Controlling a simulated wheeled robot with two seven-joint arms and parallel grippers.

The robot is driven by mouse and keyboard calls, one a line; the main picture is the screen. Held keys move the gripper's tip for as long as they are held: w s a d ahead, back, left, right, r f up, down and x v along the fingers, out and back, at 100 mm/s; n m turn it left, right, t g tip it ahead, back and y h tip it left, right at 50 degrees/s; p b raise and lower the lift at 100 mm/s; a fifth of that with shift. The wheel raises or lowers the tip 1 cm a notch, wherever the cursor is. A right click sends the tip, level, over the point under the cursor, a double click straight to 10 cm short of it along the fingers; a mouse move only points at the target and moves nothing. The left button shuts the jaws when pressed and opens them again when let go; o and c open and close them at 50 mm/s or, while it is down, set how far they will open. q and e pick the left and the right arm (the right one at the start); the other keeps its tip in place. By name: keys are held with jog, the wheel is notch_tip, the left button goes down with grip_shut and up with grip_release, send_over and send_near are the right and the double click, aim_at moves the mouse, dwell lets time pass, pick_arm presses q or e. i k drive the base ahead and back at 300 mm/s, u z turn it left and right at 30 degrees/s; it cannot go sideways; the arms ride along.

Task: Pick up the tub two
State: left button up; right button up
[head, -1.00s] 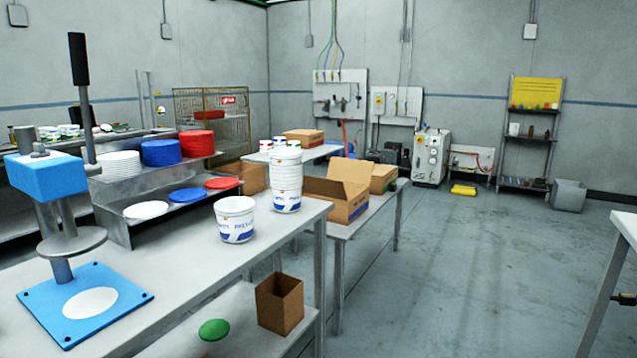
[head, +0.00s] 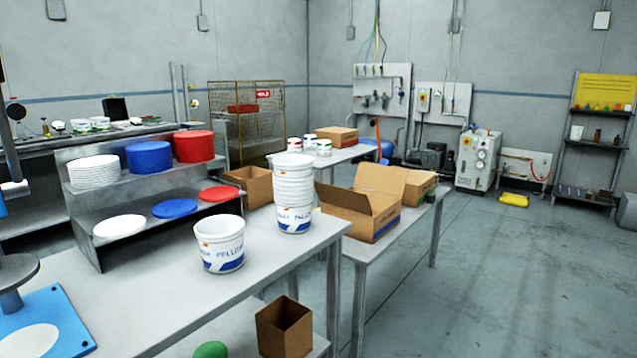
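A white tub (head: 220,244) with a blue and orange label stands upright and open on the near table, close to its front edge. Behind it to the right is a stack of nested white tubs (head: 293,193), also on the table. Which one is tub two I cannot tell from the markings. Neither of my grippers shows in the head view.
A metal lid rack (head: 160,207) with white, blue and red lids stands left of the tub. A blue-based press (head: 45,325) is at the lower left. An open cardboard box (head: 372,205) sits on the table behind. The floor (head: 480,290) at right is clear.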

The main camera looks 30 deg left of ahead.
aim_at(285, 166)
jog(key=i, duration=2.7)
jog(key=u, duration=1.5)
